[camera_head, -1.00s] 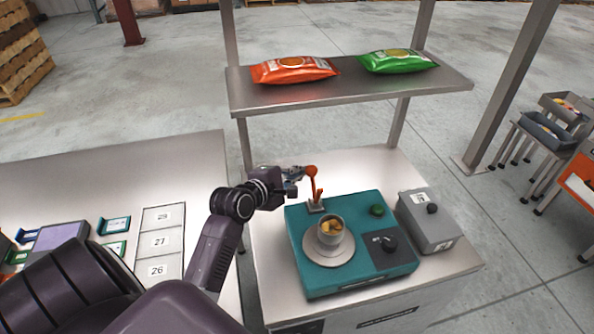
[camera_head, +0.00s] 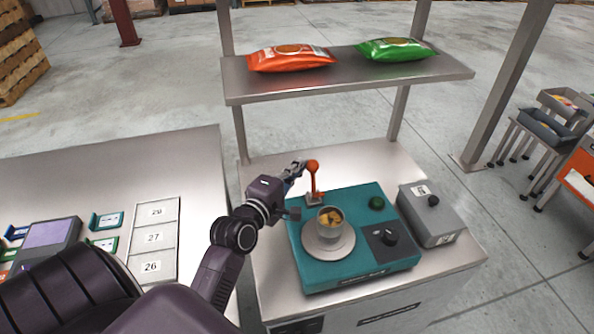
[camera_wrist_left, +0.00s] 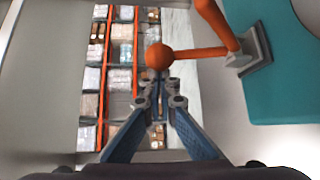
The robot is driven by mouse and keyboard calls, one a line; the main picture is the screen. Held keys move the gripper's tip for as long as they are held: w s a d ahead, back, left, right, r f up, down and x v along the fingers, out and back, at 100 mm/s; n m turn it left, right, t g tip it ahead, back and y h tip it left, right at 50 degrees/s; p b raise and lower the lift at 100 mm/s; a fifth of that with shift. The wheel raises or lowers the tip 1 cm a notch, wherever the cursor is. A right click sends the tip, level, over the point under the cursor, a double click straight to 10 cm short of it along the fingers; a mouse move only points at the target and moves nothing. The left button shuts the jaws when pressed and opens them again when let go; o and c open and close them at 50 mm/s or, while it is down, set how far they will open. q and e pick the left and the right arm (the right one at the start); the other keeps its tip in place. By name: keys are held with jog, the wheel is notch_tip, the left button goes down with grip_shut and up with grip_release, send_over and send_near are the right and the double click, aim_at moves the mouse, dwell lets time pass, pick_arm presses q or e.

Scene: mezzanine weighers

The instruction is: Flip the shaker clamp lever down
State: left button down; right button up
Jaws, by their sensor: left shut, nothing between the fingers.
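The shaker (camera_head: 352,262) is a teal box on the steel bench, with a round plate and a metal cup (camera_head: 330,222) holding yellow-brown pieces. Its orange clamp lever (camera_head: 313,178) stands upright from a grey bracket at the back left corner, with a ball knob on top. In the left wrist view the orange knob (camera_wrist_left: 159,57) lies just beyond the fingertips. My left gripper (camera_head: 298,167) is shut and empty, just left of the knob; its closed fingertips (camera_wrist_left: 160,88) look close to the knob, but I cannot tell if they touch. My right gripper is not in view.
A grey box with a black knob (camera_head: 431,215) stands right of the shaker. A shelf (camera_head: 350,82) with an orange bag (camera_head: 291,58) and a green bag (camera_head: 396,50) spans above the bench's back. A second table (camera_head: 205,190) with numbered squares stands left.

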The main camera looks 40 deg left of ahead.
aim_at(310, 170)
pick_arm(q)
jog(key=s+d+m+t+b, duration=0.1)
jog(key=b, duration=0.1)
jog(key=d+m+t+b, duration=0.1)
jog(key=b, duration=0.2)
jog(key=s+d+m+t+b, duration=0.1)
jog(key=m+t+b, duration=0.1)
jog(key=b, duration=0.1)
jog(key=shift+s+d+f, duration=0.2)
jog(key=shift+s+f, duration=0.15)
jog(key=shift+s+d+m+t+h+b, duration=0.3)
jog(key=shift+s+d+m+t+b, duration=0.2)
jog(key=shift+s+d+m+b, duration=0.4)
jog(key=shift+s+d+f, duration=0.1)
jog(key=shift+d+f, duration=0.05)
jog(key=shift+d, duration=0.05)
